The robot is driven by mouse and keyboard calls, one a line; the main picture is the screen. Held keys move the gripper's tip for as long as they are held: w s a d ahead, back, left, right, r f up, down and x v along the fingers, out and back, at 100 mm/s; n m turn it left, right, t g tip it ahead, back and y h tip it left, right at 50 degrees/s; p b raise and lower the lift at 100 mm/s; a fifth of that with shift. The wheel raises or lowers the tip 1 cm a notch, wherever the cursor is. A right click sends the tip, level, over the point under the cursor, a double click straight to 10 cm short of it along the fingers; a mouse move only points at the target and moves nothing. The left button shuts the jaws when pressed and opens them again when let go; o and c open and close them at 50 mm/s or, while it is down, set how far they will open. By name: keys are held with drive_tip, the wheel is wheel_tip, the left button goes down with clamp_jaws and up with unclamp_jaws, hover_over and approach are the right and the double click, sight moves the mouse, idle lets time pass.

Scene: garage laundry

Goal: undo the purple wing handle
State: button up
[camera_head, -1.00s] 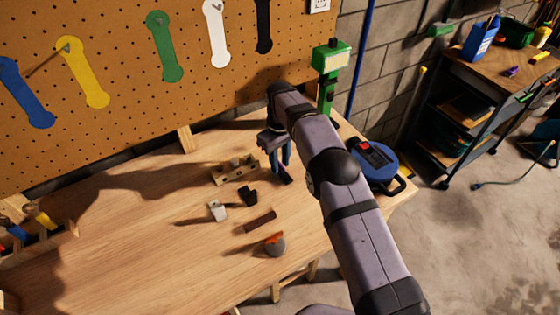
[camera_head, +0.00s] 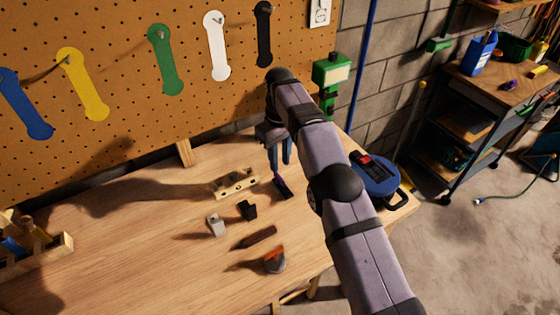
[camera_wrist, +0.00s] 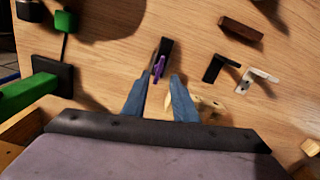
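The purple wing handle (camera_wrist: 161,56) sits on a dark narrow block on the wooden workbench. It is upper centre in the wrist view; in the head view the purple piece (camera_head: 282,186) is just below my fingertips. My gripper (camera_wrist: 159,84) has two blue fingers spread apart with nothing between them. In the wrist view the handle appears just beyond the fingertips, nearer the left one, and looks apart from both. In the head view my gripper (camera_head: 280,164) hangs over the back right of the bench, fingers down. Exact height above the handle cannot be told.
A wooden block with holes (camera_head: 235,183) is left of the handle. A black bracket (camera_head: 247,210), light bracket (camera_head: 216,225), brown bar (camera_head: 259,237) and orange-and-grey piece (camera_head: 274,261) lie nearer. A green stand (camera_head: 331,75) and blue round case (camera_head: 376,178) are right. The bench's left middle is clear.

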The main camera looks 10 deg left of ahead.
drive_tip(key=shift+f, duration=0.1)
drive_tip(key=shift+w+d+f+b, duration=0.1)
drive_tip(key=shift+b, duration=0.25)
drive_tip(key=s+d+r+t+y+b, duration=0.15)
drive_tip(key=d+r+b, duration=0.25)
drive_tip(key=r, duration=0.6)
drive_tip(key=m+t+y, duration=0.2)
approach(279, 176)
drive_tip(key=shift+w+a+f, duration=0.2)
drive_tip(key=shift+w+f, duration=0.05)
drive_tip(key=shift+f, duration=0.1)
drive_tip(key=shift+p+x, duration=1)
drive_tip(key=shift+x, duration=2.6)
drive_tip(key=shift+s+d, duration=0.1)
drive_tip(key=shift+s, duration=0.05)
